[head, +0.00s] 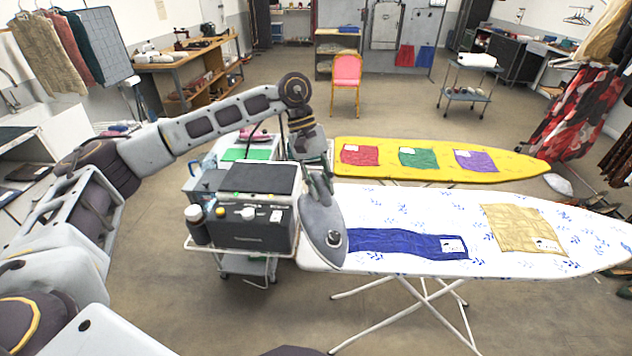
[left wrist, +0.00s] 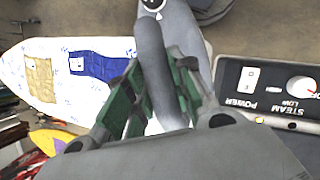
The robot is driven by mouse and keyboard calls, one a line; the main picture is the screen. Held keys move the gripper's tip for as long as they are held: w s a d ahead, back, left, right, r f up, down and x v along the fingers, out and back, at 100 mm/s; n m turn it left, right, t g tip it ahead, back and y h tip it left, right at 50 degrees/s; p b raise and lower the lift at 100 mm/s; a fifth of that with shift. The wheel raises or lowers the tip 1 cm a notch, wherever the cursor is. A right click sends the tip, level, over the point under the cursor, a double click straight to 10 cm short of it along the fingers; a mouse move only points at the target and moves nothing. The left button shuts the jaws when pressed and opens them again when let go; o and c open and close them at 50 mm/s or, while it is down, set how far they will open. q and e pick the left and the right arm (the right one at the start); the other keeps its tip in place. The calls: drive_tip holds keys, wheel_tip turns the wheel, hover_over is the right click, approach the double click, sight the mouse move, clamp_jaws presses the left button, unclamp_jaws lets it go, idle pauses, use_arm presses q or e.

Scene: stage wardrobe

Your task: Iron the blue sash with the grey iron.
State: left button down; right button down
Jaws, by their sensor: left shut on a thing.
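The blue sash (head: 408,243) lies lengthwise on the white, blue-patterned ironing board (head: 380,204). It also shows in the left wrist view (left wrist: 100,67). I cannot tell whether the iron touches a surface. My right gripper is not in view.
A tan cloth (head: 522,229) lies right of the sash. A steam station (head: 248,222) on a cart stands just left of the board. A yellow board (head: 510,163) with red, green and purple cloths stands behind. The floor in front is clear.

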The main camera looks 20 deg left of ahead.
use_arm(q)
drive_tip(key=shift+w+d+f+n+t, duration=0.25)
drive_tip(key=shift+w+d+n+t, duration=0.25)
drive_tip(key=shift+n, duration=0.5)
drive_tip(key=shift+w+d+f+n+h+p, duration=0.25)
drive_tip(key=shift+w+d+n+h+p, duration=0.1)
drive_tip(key=shift+n, duration=0.35)
drive_tip(key=n, duration=0.1)
drive_tip(key=w+d+n+t, duration=0.1)
drive_tip(key=n, duration=0.1)
drive_tip(key=w+n+t, duration=0.1)
drive_tip(key=shift+d+f+p, duration=0.2)
drive_tip(key=shift+f+p, duration=0.1)
drive_tip(key=shift+f, duration=0.05)
drive_tip(key=shift+w+d+n+t+y+p, duration=0.2)
drive_tip(key=shift+w+n+t, duration=0.3)
drive_tip(key=shift+n, duration=0.55)
drive_tip(key=shift+w+d+n+t+y+p, duration=0.15)
drive_tip(key=shift+w+n+t+y, duration=0.3)
drive_tip(key=shift+n, duration=0.65)
drive_tip(key=shift+w+d+n+t+y+p, duration=0.15)
drive_tip(key=shift+w+n+t, duration=0.35)
drive_tip(key=shift+n, duration=0.55)
drive_tip(key=shift+w, duration=0.1)
drive_tip(key=shift+f, duration=0.2)
